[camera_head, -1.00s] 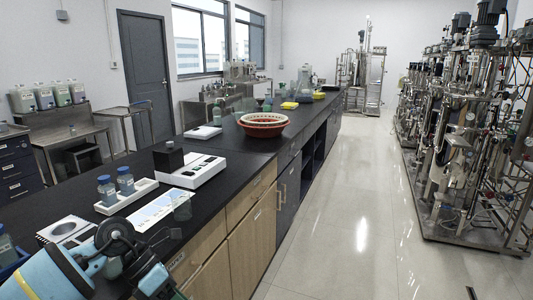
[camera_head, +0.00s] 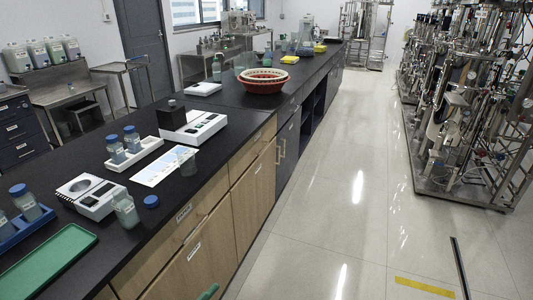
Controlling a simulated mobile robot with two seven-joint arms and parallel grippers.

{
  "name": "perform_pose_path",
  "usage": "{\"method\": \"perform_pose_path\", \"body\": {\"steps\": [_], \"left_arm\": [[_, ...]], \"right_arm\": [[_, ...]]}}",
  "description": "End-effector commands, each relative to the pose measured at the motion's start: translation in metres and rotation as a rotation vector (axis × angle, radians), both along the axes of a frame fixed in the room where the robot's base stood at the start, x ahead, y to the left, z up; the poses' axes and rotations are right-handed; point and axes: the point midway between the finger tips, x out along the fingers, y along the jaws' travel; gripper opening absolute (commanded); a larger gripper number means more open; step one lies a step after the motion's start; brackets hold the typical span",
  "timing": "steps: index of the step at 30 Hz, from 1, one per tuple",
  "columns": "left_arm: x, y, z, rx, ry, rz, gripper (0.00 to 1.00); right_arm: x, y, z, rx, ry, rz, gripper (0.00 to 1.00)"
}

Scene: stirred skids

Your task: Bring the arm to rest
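Neither of my grippers shows in the head view, and no arm of mine can be made out. Whether the grippers are open or shut is out of sight. A small green piece (camera_head: 208,292) shows at the bottom edge beside the bench front; I cannot tell what it belongs to. The black bench top (camera_head: 215,135) lies clear of any arm.
An uncapped bottle (camera_head: 125,209) stands near a loose blue cap (camera_head: 151,201). A blue rack (camera_head: 28,231) with capped bottles, a green tray (camera_head: 45,264), a white rack (camera_head: 134,155) and a beaker (camera_head: 186,161) share the bench. The floor (camera_head: 330,215) right is open.

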Motion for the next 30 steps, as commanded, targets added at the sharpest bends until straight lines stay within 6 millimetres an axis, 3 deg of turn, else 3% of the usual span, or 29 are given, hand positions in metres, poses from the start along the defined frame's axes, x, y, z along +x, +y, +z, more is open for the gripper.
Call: {"method": "perform_pose_path", "body": {"steps": [5, 8, 12, 18, 22, 30], "left_arm": [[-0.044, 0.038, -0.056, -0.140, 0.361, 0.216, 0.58], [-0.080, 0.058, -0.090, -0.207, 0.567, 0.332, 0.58], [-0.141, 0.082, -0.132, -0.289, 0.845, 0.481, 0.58], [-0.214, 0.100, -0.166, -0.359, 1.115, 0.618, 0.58], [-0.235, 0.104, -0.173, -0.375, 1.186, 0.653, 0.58], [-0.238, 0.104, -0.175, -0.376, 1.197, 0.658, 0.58]], "right_arm": [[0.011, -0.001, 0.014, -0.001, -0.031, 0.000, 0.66], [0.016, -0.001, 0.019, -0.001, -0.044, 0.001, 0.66], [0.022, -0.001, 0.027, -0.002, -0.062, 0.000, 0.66], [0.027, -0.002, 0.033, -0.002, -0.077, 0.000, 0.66], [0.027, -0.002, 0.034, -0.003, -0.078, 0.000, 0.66], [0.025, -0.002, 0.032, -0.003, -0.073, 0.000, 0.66]]}}
